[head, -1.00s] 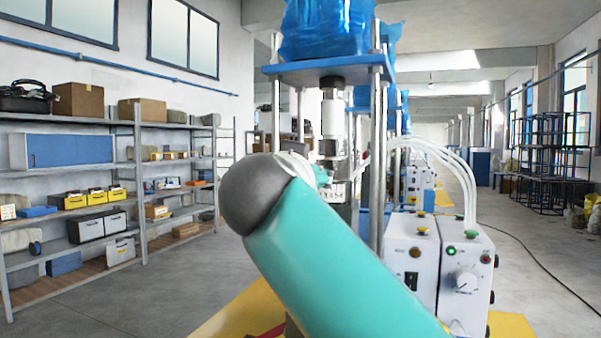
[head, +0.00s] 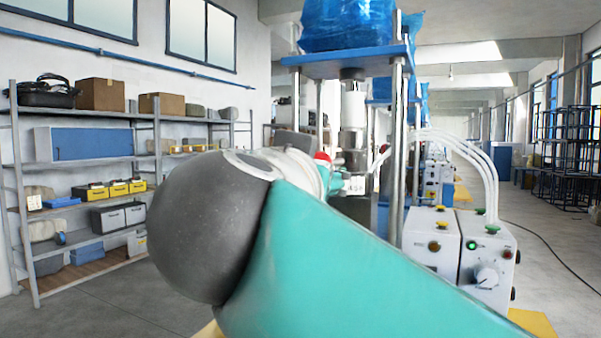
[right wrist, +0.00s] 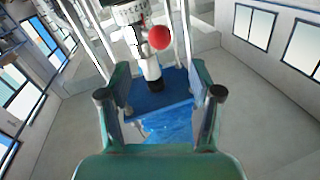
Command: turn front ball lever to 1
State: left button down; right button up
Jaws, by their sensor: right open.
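The ball lever's red ball (right wrist: 159,38) shows in the right wrist view, beside a pale marked ring (right wrist: 130,12) on the machine's column; the marks are too small to read. The red ball also shows in the head view (head: 322,157), just above my teal right arm. My right gripper (right wrist: 160,93) is open, with its two fingers apart and nothing between them touching. The ball lies beyond the fingertips in that picture, apart from them. In the head view my right arm hides most of the gripper and the lower machine. My left gripper is not in view.
The machine has a blue plate (head: 345,62) with a blue bag (head: 347,22) on top, carried by metal posts. White control boxes (head: 487,262) with knobs and white hoses stand at the right. Shelves (head: 75,110) line the left wall. More machines stand behind.

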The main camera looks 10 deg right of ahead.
jog(key=shift+s+a, duration=0.15)
jog(key=shift+s, duration=0.35)
jog(key=shift+c, duration=0.2)
